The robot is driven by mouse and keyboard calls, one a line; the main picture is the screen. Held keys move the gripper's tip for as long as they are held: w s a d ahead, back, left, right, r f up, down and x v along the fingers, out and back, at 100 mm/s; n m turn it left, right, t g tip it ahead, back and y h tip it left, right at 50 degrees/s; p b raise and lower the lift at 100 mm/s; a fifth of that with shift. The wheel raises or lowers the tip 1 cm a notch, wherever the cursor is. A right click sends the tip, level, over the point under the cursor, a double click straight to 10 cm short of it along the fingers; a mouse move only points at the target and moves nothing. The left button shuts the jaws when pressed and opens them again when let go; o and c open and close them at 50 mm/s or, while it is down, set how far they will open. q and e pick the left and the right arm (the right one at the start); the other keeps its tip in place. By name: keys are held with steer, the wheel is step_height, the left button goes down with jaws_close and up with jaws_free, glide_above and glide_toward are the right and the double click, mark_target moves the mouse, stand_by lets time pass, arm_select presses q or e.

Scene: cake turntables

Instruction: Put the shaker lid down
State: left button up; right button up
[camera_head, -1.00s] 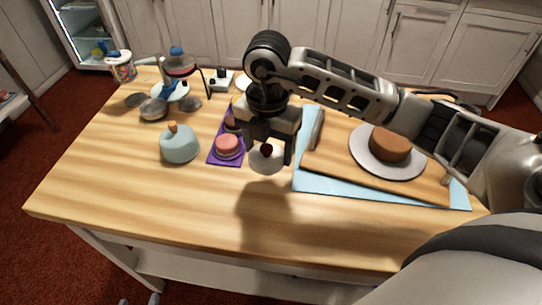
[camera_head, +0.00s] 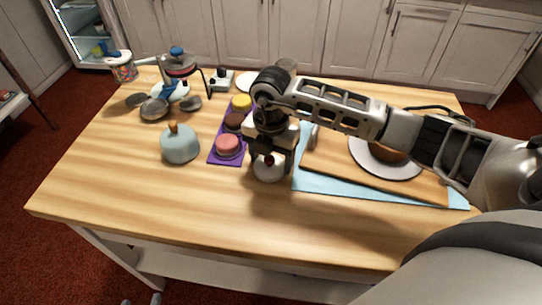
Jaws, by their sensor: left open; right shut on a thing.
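My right gripper (camera_head: 270,163) comes in from the right over the middle of the table, pointing down. It is shut on the shaker lid, a small white dome (camera_head: 268,174) with a dark red knob. The lid is upright, at or just above the wood between the purple mat and the blue mat; I cannot tell whether it touches. The fingers hide part of the lid. My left gripper (camera_head: 140,300) barely shows at the bottom edge, its two grey tips apart and empty, low in front of the table.
A pale blue dome (camera_head: 180,145) with a wooden knob stands left. The purple mat (camera_head: 222,160) holds round cakes. A board (camera_head: 370,183) on the blue mat (camera_head: 425,203) bears a plated brown cake. A sprinkle jar (camera_head: 124,71) stands back left. The front table strip is clear.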

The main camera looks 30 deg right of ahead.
mark_target(271, 156)
steer(key=o, duration=1)
steer(key=shift+c, duration=0.2)
step_height(271, 156, up, 12)
steer(key=shift+r, duration=0.15)
